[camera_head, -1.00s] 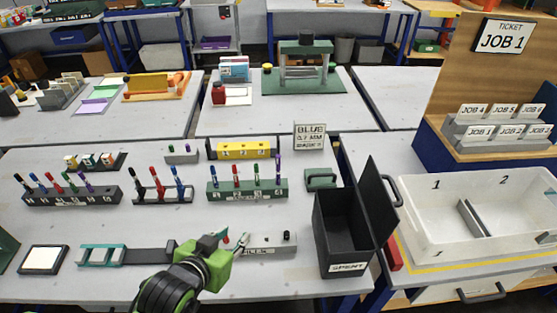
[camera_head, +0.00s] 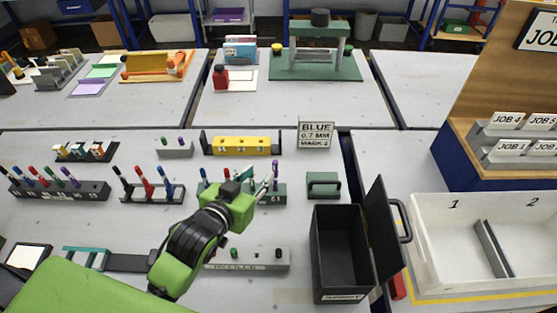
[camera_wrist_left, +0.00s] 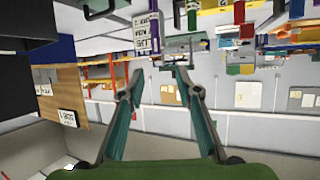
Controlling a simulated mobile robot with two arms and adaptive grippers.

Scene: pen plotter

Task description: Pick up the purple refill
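A slim purple refill (camera_head: 275,172) stands upright at the right end of the green rack (camera_head: 282,197) in the head view. My left gripper (camera_head: 267,184) is right beside the refill in the head view. In the left wrist view its fingers (camera_wrist_left: 158,72) are apart with nothing clasped between them. I cannot tell whether a finger touches the refill. My arm hides much of the rack. My right gripper is not in view.
A black bin (camera_head: 341,252) with its lid raised stands right of my arm. A grey block (camera_head: 250,261) lies in front. A yellow block (camera_head: 240,143) and a sign reading BLUE (camera_head: 316,133) stand behind the rack. A white two-part tray (camera_head: 432,270) is at right.

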